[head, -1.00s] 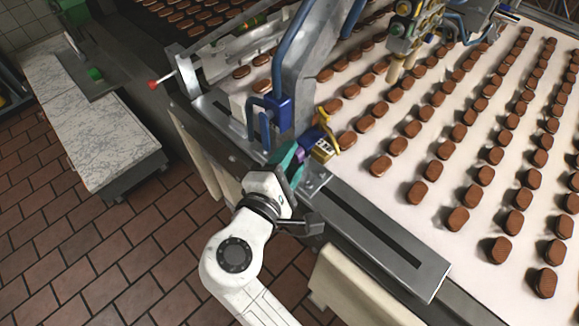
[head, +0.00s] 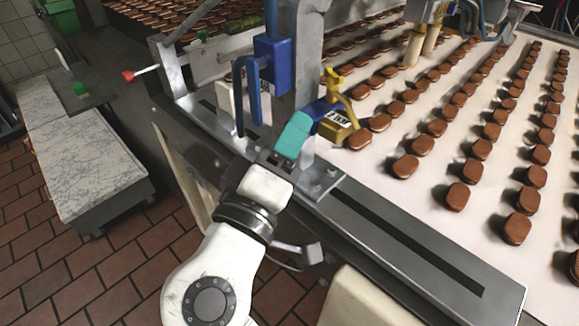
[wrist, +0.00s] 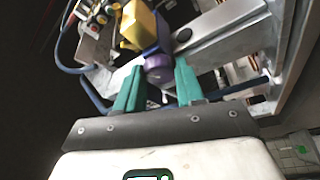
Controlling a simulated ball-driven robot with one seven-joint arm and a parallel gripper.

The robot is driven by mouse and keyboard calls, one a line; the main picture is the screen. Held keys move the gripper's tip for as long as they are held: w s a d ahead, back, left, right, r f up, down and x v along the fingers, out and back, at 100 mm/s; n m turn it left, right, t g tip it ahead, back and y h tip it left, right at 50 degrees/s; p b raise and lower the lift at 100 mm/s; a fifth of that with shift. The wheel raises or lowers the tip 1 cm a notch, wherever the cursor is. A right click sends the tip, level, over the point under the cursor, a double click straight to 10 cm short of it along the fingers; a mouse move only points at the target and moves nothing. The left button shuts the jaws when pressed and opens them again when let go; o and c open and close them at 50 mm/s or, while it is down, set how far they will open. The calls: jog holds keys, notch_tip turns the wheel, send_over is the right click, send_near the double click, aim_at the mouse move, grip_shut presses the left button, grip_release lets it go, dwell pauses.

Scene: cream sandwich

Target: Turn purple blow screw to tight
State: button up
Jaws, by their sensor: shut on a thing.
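The purple blow screw (wrist: 158,70) shows in the wrist view as a round purple knob between the two teal fingers of my gripper (wrist: 158,88). The fingers are shut on it, one at each side. In the head view my gripper (head: 293,135) is at the lower side of the blue and yellow fitting, and its teal finger hides the screw there. The yellow block (head: 337,124) with a white label sits just beyond the fingers; it also shows in the wrist view (wrist: 138,24). I cannot tell how tight the screw is.
A grey metal upright (head: 300,60) and a blue bracket (head: 272,80) stand close beside my gripper. The conveyor (head: 420,215) with rows of brown biscuits lies to the right. A metal rail (head: 400,240) runs along its front edge. A marble-topped table (head: 80,150) stands at left.

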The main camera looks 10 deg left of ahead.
jog(key=m+h+b, duration=0.1)
jog(key=m+b, duration=0.1)
jog(key=b, duration=0.1)
jog(key=m+h+b, duration=0.1)
jog(key=m+b, duration=0.1)
jog(key=b, duration=0.1)
jog(key=m+h+b, duration=0.1)
jog(key=m+b, duration=0.2)
jog(key=b, duration=0.1)
jog(key=shift+f+t, duration=0.3)
jog(key=shift+f, duration=0.1)
jog(key=shift+r, duration=0.1)
jog(key=shift+a, duration=0.1)
jog(key=o, duration=0.8)
jog(key=shift+r, duration=0.1)
jog(key=shift+c, duration=0.2)
jog(key=v, duration=1)
jog(key=shift+s+a+f, duration=0.2)
jog(key=shift+s+f, duration=0.05)
jog(key=shift+s, duration=0.05)
